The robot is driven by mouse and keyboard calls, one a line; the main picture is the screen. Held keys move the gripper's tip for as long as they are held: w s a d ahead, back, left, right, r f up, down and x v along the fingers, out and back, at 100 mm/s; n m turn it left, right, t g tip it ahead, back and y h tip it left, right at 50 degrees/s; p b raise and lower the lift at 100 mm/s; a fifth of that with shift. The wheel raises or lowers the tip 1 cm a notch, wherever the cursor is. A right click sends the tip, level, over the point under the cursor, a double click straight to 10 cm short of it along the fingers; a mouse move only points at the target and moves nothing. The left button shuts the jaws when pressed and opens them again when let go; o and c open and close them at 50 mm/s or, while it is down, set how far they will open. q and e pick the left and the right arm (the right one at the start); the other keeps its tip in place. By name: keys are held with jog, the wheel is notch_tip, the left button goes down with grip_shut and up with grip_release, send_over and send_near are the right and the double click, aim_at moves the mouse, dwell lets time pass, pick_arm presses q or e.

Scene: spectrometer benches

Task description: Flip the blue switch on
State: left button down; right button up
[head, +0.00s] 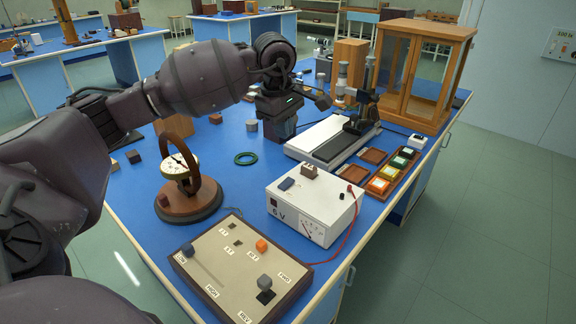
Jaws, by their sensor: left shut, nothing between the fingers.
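A small blue switch (286,184) sits on top of a white box marked 6 V (312,210). The picture is too small to tell which way it is set. A flat control panel (220,273) lies in front of the box, with a blue-grey knob (187,249) at its left, an orange button (262,245) and a grey lever (264,283). My left gripper (281,130) points down above the bench behind the white box. It is shut and empty, apart from the switch. My right gripper is out of view.
A round dial on a wooden stand (189,208) stands left of the box. A green ring (246,158) lies behind it. A stage with a microscope-like stand (330,140), coloured trays (384,180) and a glass-sided wooden cabinet (424,75) are at the right. A red wire (340,238) runs beside the box.

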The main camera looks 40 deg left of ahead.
aim_at(290, 180)
pick_arm(q)
jog(key=f, duration=0.4)
jog(key=w+f+b, duration=0.1)
jog(key=f, duration=0.4)
jog(key=w+f, duration=0.1)
jog(key=f, duration=0.3)
jog(key=shift+f, duration=0.45)
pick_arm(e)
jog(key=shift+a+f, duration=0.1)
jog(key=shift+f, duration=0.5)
